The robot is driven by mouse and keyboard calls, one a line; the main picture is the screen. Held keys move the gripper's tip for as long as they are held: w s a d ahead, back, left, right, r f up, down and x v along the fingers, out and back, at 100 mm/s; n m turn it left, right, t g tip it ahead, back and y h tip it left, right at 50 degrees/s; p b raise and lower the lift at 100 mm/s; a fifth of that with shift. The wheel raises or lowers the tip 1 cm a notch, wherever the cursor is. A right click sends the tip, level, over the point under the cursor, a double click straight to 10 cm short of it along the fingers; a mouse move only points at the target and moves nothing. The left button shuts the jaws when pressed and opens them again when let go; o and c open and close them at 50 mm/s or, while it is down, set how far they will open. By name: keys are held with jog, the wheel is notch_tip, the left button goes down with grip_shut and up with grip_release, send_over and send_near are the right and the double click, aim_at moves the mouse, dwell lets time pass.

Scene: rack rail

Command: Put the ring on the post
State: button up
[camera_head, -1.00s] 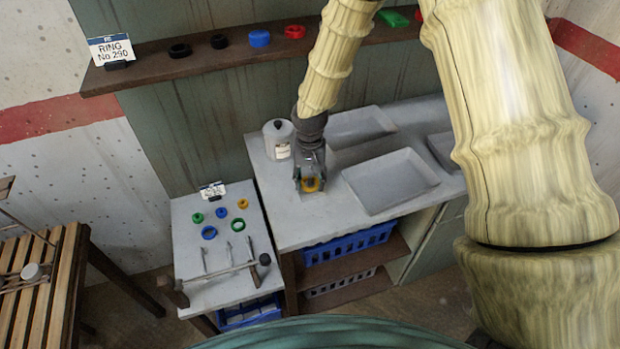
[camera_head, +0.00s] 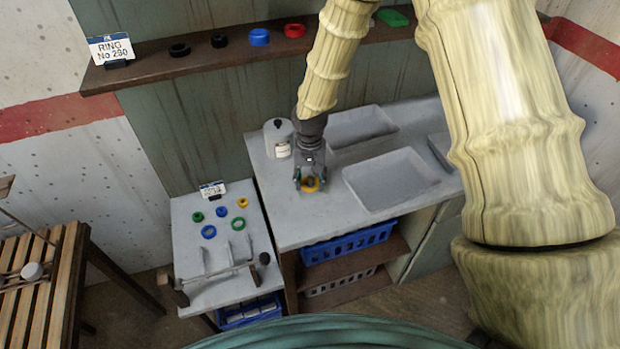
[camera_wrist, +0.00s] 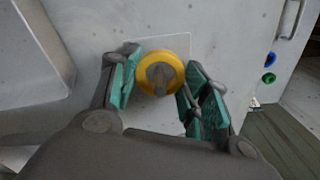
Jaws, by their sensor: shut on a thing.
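A yellow ring (camera_wrist: 160,72) lies between the two green-padded fingertips of my gripper (camera_wrist: 157,84) in the wrist view. My gripper is shut on the ring, with a pad at each side. A grey-brown post (camera_wrist: 159,76) shows inside the ring's opening. I cannot tell how far down the post the ring sits. A pale square plate (camera_wrist: 168,112) lies beneath. In the head view the yellow ring (camera_head: 310,185) is low at my gripper (camera_head: 310,180), over the grey bench. The post is not clear there.
Grey trays (camera_head: 391,180) stand right of my gripper, and a pale canister (camera_head: 278,138) stands close on its left. A lower side table (camera_head: 190,258) holds several coloured rings and tools. A shelf (camera_head: 150,68) behind carries more rings and a sign. The bench front is clear.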

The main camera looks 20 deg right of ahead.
jog(key=shift+f, duration=0.3)
jog(key=o, duration=0.7)
jog(key=shift+o, duration=0.2)
jog(key=shift+r+p, duration=3.6)
jog(key=shift+r, duration=1.95)
